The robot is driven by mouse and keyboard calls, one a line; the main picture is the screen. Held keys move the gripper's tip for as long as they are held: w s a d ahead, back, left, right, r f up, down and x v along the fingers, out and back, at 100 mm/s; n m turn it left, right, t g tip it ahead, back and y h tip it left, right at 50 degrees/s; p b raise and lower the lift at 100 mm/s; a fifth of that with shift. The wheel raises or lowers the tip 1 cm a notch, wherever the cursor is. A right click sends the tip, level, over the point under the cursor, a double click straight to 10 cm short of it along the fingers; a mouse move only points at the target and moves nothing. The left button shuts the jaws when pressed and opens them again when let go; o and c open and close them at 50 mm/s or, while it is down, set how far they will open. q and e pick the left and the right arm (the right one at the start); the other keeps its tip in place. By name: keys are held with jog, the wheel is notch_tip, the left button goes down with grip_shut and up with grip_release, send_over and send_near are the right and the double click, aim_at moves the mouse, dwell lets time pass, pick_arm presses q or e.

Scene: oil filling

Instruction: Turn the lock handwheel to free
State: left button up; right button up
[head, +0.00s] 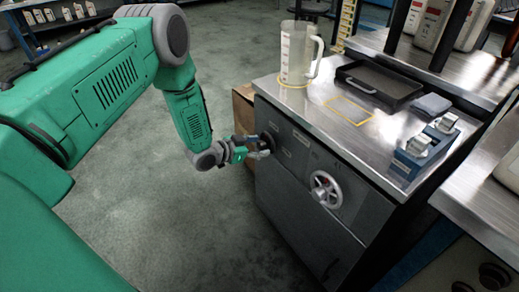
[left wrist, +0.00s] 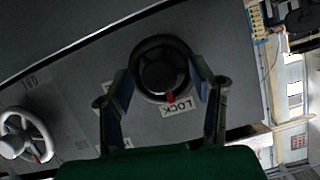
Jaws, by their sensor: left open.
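The lock handwheel (left wrist: 161,70) is a dark round wheel with a red mark at its lower edge in the left wrist view. A LOCK label (left wrist: 177,107) sits beside that mark. In the head view the dark handwheel (head: 267,140) is on the grey cabinet front, partly hidden by my gripper. My left gripper (head: 262,149) is open, and in the left wrist view its fingers (left wrist: 163,88) stand on either side of the wheel's lower part. Whether they touch the rim I cannot tell. My right gripper is not in view.
A white-rimmed handwheel (head: 326,189) is on the same cabinet (head: 300,215), to the right. On top stand a clear jug (head: 297,55), a black tray (head: 378,84) and a blue rack (head: 424,153). A cardboard box (head: 243,108) is behind the gripper. The floor at left is open.

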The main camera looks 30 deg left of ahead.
pick_arm(q)
jog(key=shift+w+d, duration=0.3)
jog(key=shift+w, duration=0.05)
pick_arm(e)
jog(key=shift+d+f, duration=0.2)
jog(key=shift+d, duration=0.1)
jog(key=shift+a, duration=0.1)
pick_arm(q)
jog(key=shift+a+f, duration=0.1)
jog(key=shift+a, duration=0.1)
jog(key=shift+c, duration=1.3)
jog(key=shift+a, duration=0.15)
grip_shut()
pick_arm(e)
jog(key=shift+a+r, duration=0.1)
